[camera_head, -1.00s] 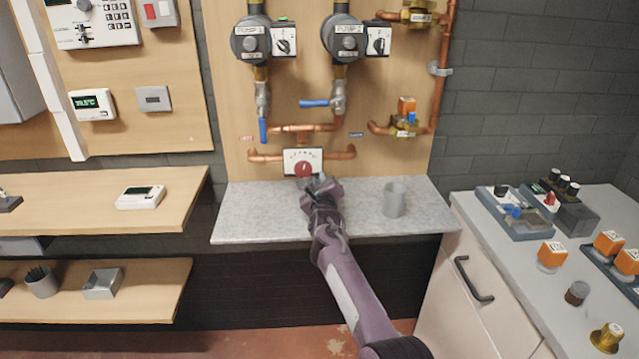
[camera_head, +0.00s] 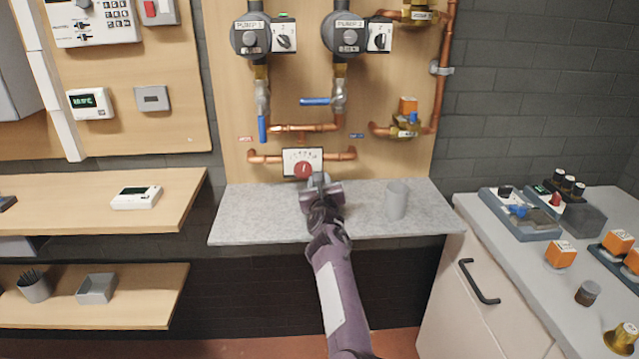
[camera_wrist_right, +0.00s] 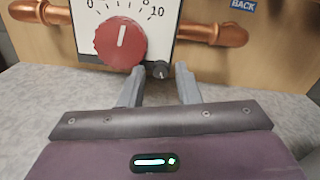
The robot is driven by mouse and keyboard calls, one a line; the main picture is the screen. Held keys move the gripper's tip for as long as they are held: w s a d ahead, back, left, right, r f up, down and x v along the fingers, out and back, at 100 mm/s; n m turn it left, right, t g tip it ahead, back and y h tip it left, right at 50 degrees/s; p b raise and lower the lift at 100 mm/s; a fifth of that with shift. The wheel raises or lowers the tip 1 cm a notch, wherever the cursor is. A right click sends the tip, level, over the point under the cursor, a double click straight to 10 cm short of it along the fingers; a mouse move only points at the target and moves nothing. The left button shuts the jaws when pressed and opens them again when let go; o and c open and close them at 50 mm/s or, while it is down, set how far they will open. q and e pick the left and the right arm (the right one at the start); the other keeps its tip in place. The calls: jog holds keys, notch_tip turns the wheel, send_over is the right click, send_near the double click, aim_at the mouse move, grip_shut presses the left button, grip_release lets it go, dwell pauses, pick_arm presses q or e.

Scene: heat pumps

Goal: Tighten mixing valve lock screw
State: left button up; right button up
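The mixing valve (camera_head: 303,160) is a white scale plate with a red knob (camera_head: 303,170), set in the copper pipe low on the wooden board. In the right wrist view the red knob (camera_wrist_right: 121,43) points its white mark near straight up. The small dark lock screw (camera_wrist_right: 157,69) is at the plate's lower right corner. My right gripper (camera_head: 320,180) is in front of the valve, just below and right of the knob. In the wrist view its two fingers (camera_wrist_right: 160,92) are apart, with the screw just beyond and between their tips. Nothing is between the fingers. My left gripper is not in view.
The grey stone shelf (camera_head: 260,215) lies under the valve, with a grey cup (camera_head: 396,200) on its right. Copper pipes (camera_wrist_right: 212,33) flank the valve. A counter (camera_head: 490,250) with trays and orange-capped parts stands at right.

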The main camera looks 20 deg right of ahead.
jog(key=shift+o, duration=0.7)
